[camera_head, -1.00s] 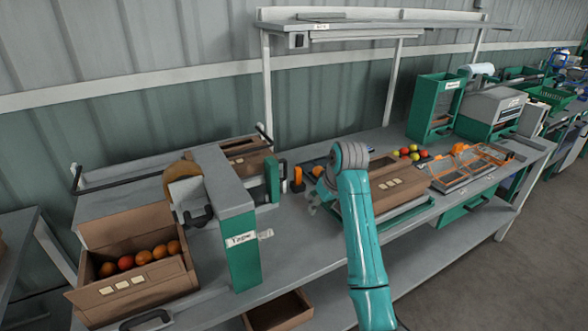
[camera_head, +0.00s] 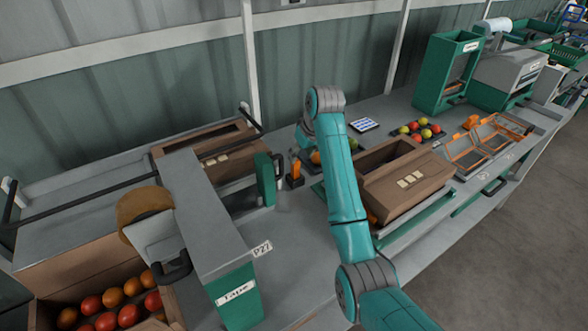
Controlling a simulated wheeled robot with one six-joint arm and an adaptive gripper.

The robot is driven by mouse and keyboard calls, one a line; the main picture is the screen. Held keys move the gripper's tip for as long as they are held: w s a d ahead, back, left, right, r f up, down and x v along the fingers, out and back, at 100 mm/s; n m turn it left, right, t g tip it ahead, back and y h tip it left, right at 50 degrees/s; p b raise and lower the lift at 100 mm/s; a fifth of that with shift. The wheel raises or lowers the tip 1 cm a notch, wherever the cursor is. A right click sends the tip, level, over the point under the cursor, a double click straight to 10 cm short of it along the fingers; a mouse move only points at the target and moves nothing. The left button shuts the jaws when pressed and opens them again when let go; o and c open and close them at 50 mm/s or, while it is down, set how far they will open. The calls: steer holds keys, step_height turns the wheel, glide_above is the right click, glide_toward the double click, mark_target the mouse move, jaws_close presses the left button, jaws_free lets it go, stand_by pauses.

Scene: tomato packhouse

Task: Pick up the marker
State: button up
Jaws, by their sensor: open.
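I cannot make out a marker in this view. My teal arm reaches up from the lower right over the bench, and its wrist bends down near the bench's middle. My gripper is hidden behind the arm or too small to tell apart. A small orange and black upright item (camera_head: 295,176) stands on the bench just left of my arm. Its kind is not clear. Some orange and green round items show partly behind my arm.
A brown carton (camera_head: 405,182) stands right of my arm, with a tray of tomatoes (camera_head: 419,132) behind it. The tape machine (camera_head: 235,292) and a carton of tomatoes (camera_head: 100,277) stand at the left. A small screen (camera_head: 363,125) lies behind the arm. Bare bench shows at front centre.

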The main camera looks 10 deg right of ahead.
mark_target(297, 162)
steer(key=shift+a+x, duration=0.1)
steer(key=shift+x, duration=1.85)
steer(key=shift+a+x, duration=0.15)
steer(key=shift+x, duration=1.8)
steer(key=shift+c, duration=0.2)
jaws_close()
